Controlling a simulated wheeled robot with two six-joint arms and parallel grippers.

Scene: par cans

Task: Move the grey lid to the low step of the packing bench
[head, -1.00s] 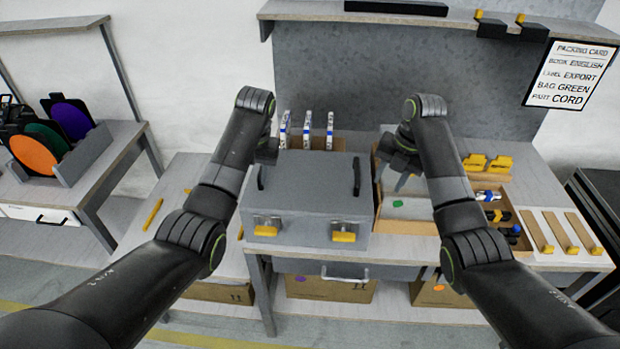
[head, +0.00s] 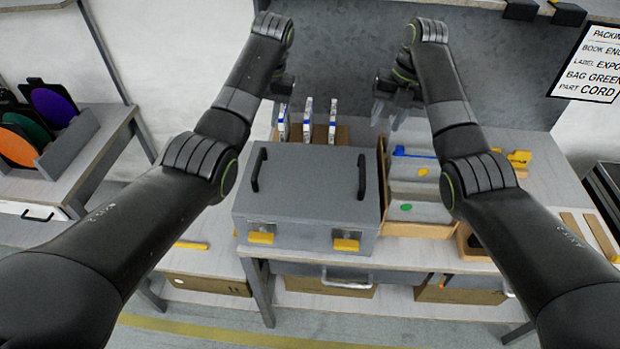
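The grey lid (head: 308,180) lies flat on top of a grey case (head: 290,238). It has a black handle at its left and right ends, and yellow latches hang at the case front. The low step (head: 205,262) of the packing bench is left of the case, partly hidden by my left arm. My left gripper (head: 280,100) is above and behind the lid's left end, apart from it; its fingers are partly hidden. My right gripper (head: 389,112) is above and behind the lid's right end, with its fingers apart and empty.
Several upright white-and-blue items (head: 308,120) stand behind the case. A yellow marker (head: 190,245) lies on the low step. A rack with coloured discs (head: 52,108) is on the left table.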

